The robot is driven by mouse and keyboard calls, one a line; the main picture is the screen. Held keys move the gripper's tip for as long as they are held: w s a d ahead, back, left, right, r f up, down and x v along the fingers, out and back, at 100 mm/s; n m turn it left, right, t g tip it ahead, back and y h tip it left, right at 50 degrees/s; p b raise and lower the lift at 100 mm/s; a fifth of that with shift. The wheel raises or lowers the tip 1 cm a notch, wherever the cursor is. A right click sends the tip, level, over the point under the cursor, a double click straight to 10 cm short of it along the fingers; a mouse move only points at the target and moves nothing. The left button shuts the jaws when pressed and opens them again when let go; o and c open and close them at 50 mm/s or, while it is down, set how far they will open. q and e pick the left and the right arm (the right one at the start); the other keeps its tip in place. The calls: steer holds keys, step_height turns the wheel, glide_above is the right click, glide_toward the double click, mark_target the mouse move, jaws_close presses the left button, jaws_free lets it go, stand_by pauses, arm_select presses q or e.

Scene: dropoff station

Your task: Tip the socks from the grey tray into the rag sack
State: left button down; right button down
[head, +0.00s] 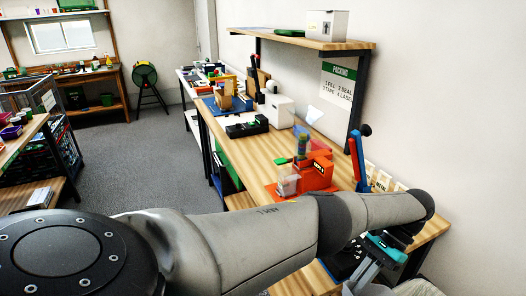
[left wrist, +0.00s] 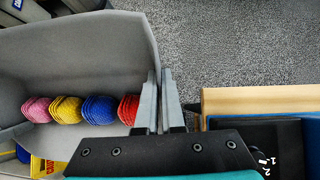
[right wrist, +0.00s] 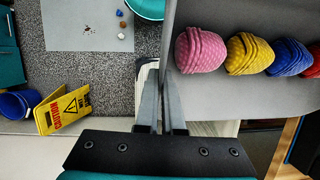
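The grey tray (left wrist: 90,55) holds a row of rolled socks: pink (left wrist: 37,108), yellow (left wrist: 67,109), blue (left wrist: 99,108) and red (left wrist: 129,108). The same tray (right wrist: 250,100) and socks show in the right wrist view, pink nearest the gripper. My left gripper (left wrist: 160,100) is shut on the tray's wall beside the red sock. My right gripper (right wrist: 162,98) is shut on the opposite wall beside the pink sock. In the head view my left gripper (head: 362,278) is at the bottom edge; my right gripper is out of frame there. I cannot identify the rag sack for certain.
A wooden workbench (head: 240,150) with an orange device (head: 315,175) stands beyond my left arm. A wooden edge (left wrist: 260,99) lies close to my left gripper. A yellow caution sign (right wrist: 65,108) and blue bucket (right wrist: 15,104) stand on the floor near my right gripper.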

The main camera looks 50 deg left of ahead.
mark_target(347, 281)
arm_select(q)
steer(key=shift+r, duration=0.1)
arm_select(e)
steer(key=shift+r, duration=0.1)
